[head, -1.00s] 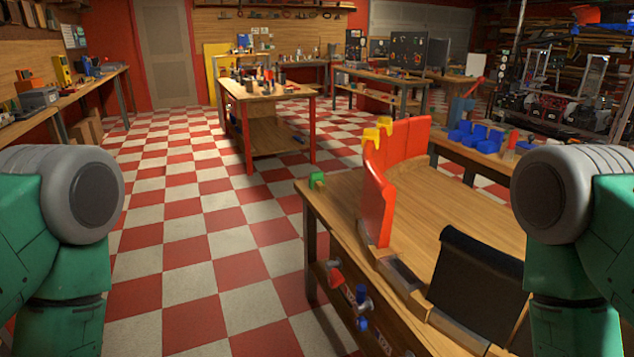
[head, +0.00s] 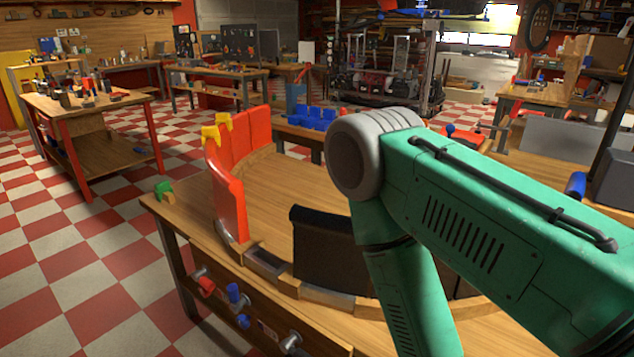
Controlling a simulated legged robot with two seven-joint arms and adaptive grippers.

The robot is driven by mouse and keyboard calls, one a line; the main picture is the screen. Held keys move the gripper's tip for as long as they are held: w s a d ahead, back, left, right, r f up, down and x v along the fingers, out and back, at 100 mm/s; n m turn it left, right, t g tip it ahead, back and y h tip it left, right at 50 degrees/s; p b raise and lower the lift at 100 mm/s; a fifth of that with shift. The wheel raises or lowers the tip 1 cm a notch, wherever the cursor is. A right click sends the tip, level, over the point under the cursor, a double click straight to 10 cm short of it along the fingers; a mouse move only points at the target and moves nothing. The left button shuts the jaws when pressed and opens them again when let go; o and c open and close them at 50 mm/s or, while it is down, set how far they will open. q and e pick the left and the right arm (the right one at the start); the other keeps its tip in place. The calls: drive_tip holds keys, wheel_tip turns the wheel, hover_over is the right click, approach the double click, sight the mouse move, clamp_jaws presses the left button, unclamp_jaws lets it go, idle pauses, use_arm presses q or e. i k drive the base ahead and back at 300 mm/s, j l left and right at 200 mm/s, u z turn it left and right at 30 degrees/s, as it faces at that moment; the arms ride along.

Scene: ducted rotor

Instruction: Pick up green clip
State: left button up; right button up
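A small green clip (head: 163,188) sits on the far left corner of the wooden workbench (head: 172,211) in the head view. It stands left of the red curved panels (head: 229,200). Two yellow clips (head: 210,134) sit on the top edge of those panels. My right arm crosses the right half of the view, bent at the elbow, and its gripper is out of frame below. My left arm and gripper are not in view.
A black curved panel (head: 322,248) stands on the bench's near edge, partly behind my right arm. Blue bins (head: 312,118) lie behind the bench. Checkered floor (head: 80,290) is open to the left. Another table (head: 85,110) stands farther back left.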

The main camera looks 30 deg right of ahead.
sight(160, 188)
drive_tip(key=z, duration=0.45)
drive_tip(key=i+j+z, duration=0.1)
drive_tip(key=z, duration=0.35)
drive_tip(key=j+z, duration=0.15)
drive_tip(key=z, duration=0.3)
drive_tip(key=i+j+z, duration=0.1)
drive_tip(key=j+z, duration=0.2)
drive_tip(key=j, duration=0.4)
drive_tip(key=j+z, duration=0.35)
drive_tip(key=j, duration=0.35)
drive_tip(key=j+z, duration=0.3)
drive_tip(key=j, duration=0.4)
drive_tip(key=k+j+z, duration=0.15)
drive_tip(key=j+z, duration=0.15)
drive_tip(key=j, duration=0.35)
